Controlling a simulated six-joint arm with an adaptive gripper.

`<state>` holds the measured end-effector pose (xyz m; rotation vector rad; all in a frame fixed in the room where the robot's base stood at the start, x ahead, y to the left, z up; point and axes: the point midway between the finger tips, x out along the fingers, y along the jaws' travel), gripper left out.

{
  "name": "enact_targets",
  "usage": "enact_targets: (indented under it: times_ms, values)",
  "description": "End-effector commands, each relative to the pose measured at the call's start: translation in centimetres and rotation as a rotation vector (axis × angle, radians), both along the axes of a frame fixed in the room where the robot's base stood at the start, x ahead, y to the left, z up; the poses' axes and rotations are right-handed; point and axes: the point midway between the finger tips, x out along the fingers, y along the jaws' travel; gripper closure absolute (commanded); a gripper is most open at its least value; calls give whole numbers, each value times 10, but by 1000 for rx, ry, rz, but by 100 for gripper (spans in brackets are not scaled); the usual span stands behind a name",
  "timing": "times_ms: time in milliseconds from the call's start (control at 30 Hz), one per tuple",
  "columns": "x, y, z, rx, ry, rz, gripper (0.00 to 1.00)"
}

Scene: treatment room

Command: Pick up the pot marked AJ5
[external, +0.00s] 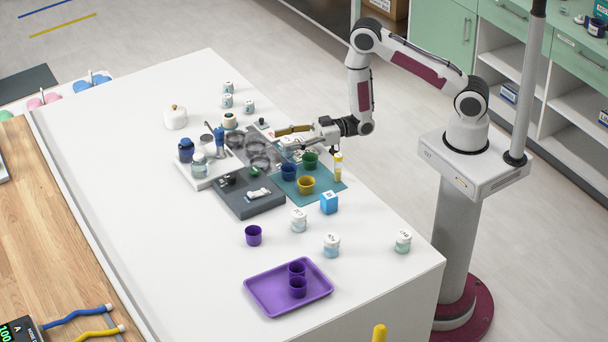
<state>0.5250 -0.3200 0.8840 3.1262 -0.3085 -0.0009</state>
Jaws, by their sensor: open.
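Several small pots with white lids and pale blue-green bodies stand on the white table. In the right front part are one pot (299,220), a second pot (331,245) and a third pot (403,242). At the far left stand a pot (228,87), another pot (227,101) and one more (249,106). The lid marks are too small to read, so I cannot tell which is AJ5. My gripper (283,139) is open and points left, above the back of the teal mat, apart from all these pots. White-lidded items beside it are partly hidden.
The teal mat (326,188) holds green, blue and yellow cups. A purple tray (262,292) holds purple cups. The table's left front is clear.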

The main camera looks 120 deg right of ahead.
Motion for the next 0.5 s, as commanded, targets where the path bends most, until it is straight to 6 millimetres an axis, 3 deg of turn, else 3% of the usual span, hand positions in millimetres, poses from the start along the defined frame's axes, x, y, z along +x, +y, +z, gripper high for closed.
enact_targets:
  times_ms: [200, 367, 500]
  values:
    - [0, 0, 0, 0, 0, 0, 49]
    - [0, 0, 0, 0, 0, 0, 88]
    - [0, 0, 0, 0, 0, 0, 91]
